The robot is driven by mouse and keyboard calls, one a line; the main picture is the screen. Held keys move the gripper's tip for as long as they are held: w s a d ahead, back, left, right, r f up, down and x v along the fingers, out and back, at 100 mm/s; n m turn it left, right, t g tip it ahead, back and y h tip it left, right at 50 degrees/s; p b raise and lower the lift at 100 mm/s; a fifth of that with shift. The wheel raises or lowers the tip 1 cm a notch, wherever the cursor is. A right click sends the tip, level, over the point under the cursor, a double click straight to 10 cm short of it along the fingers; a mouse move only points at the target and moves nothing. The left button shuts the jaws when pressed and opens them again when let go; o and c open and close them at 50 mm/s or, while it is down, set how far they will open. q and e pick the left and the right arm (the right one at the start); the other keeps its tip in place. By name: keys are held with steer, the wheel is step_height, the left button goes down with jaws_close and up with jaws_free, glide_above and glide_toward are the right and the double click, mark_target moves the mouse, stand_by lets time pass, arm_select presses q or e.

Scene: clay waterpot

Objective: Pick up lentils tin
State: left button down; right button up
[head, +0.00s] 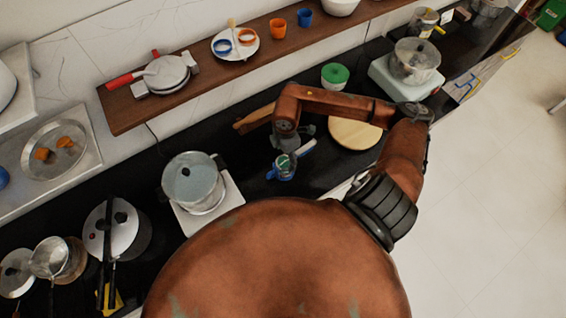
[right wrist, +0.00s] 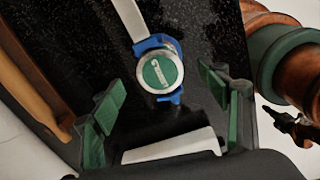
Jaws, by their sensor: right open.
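A small round item with a green, metal-rimmed top and blue parts at its side (head: 283,168) stands on the black counter. It is the likeliest lentils tin, but I can read no label. The right wrist view shows it from above (right wrist: 160,72), ahead of and roughly centred between my fingers. My right gripper (head: 286,146) points down just behind it in the head view. In the wrist view the right gripper (right wrist: 160,92) has its green-padded fingers spread apart with nothing gripped. My left gripper is not in view.
A pale strip (head: 305,147) lies close beside the item. A steel pot (head: 193,180) on a white hob stands to the left. A round wooden board (head: 354,134) and a green-lidded bowl (head: 335,75) are to the right. A wooden shelf (head: 128,114) runs along the wall.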

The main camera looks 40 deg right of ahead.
mark_target(284, 162)
steer(key=f, duration=0.3)
steer(key=f+p, duration=0.1)
steer(key=f, duration=0.1)
steer(key=shift+w+a+f, duration=0.15)
steer(key=shift+a+f, duration=0.15)
steer(key=shift+c, duration=0.4)
steer(key=c, duration=1.4)
